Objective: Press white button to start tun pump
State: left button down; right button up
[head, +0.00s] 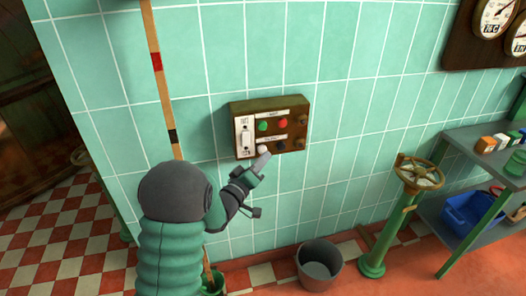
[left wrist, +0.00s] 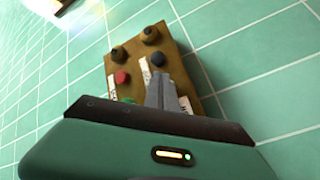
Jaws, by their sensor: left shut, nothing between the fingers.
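A brown control box (head: 270,106) is fixed to the green tiled wall; it also fills the middle of the left wrist view (left wrist: 190,62). The white button (head: 262,149) is in its lower row, left of a dark button (head: 282,146). A green button (head: 263,126) and a red button (head: 283,123) are above. My left gripper (head: 264,157) is shut and empty, its tips right at the white button's lower edge. I cannot tell whether they touch it. In the left wrist view the shut fingers (left wrist: 167,90) hide the white button. My right gripper is not in view.
A wooden pole (head: 157,75) leans near the wall.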

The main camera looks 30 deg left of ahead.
pick_arm(q)
jog(key=shift+w+a, duration=0.15)
jog(key=shift+a, duration=0.1)
jog(key=shift+w+a+r, duration=0.1)
jog(key=shift+w+a, duration=0.2)
jog(key=shift+a, duration=0.05)
dwell(0.6)
dwell(0.4)
jog(key=shift+s+d, duration=0.55)
jog(key=shift+d, duration=0.15)
jog(key=s+d, duration=0.3)
jog(key=shift+s+d, duration=0.15)
jog(key=shift+d, duration=0.25)
dwell(0.5)
